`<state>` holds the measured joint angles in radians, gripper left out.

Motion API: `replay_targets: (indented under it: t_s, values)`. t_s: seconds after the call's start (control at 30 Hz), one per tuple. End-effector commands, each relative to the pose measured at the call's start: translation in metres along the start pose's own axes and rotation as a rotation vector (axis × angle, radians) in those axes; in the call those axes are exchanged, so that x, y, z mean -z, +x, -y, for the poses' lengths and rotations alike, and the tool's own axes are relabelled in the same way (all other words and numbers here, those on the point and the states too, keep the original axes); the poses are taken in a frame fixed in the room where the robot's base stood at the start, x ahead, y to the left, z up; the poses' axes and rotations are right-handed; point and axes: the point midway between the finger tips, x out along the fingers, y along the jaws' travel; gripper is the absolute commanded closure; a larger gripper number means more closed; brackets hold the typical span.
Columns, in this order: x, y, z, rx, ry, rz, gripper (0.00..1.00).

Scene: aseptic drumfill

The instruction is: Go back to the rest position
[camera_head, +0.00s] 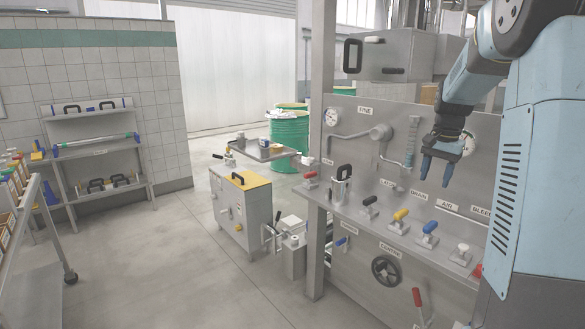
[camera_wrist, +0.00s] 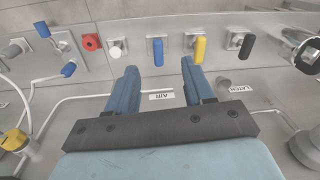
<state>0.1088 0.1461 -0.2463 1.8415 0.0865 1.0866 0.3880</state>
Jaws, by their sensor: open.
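My gripper (camera_head: 437,170) hangs from the blue arm in front of the steel valve panel (camera_head: 350,145) in the head view. Its two blue fingers are apart with nothing between them. In the wrist view my gripper (camera_wrist: 157,75) points toward a row of valve handles, with the blue handle (camera_wrist: 157,50) just beyond the left fingertip and the yellow handle (camera_wrist: 200,48) beyond the right one. The fingertips look apart from the handles. In the head view, the blue handle (camera_head: 429,229) and yellow handle (camera_head: 401,214) stand on the ledge below the gripper.
A handwheel (camera_head: 386,270) and a red lever (camera_head: 418,299) sit low on the panel. A yellow-topped cabinet (camera_head: 241,205) and green drums (camera_head: 289,140) stand behind. The floor at left centre is clear, beside a shelf cart (camera_head: 22,235).

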Motion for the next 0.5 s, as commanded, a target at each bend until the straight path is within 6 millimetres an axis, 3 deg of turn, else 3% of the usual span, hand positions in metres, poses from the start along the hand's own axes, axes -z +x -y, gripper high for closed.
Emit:
replay_targets:
  t_s: [0.2, 0.5]
  values:
    - [-0.063, -0.035, -0.004, 0.056, -0.135, -0.053, 0.48]
    - [-0.148, -0.064, -0.017, 0.111, -0.325, -0.137, 0.48]
